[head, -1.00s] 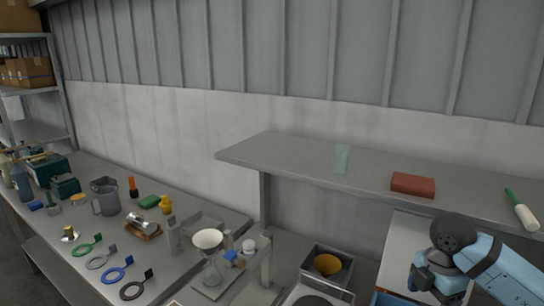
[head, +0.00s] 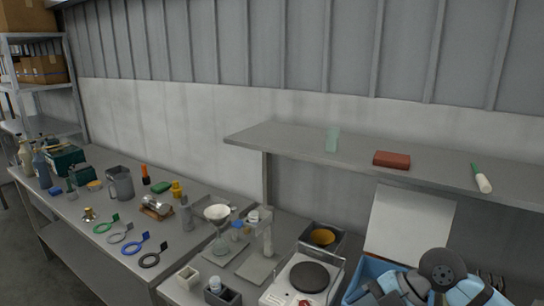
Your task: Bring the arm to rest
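My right arm (head: 442,268), light blue with a dark round joint, is folded low at the bottom right in the head view. It is in front of a blue bin (head: 372,270) and below the shelf. Its gripper end is at the bottom edge, partly cut off, and I cannot make out its fingers or anything in them. My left arm and gripper are out of view.
Below are a hotplate (head: 308,277) and a funnel (head: 217,212). The left bench (head: 75,208) carries several rings, a mug and bottles.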

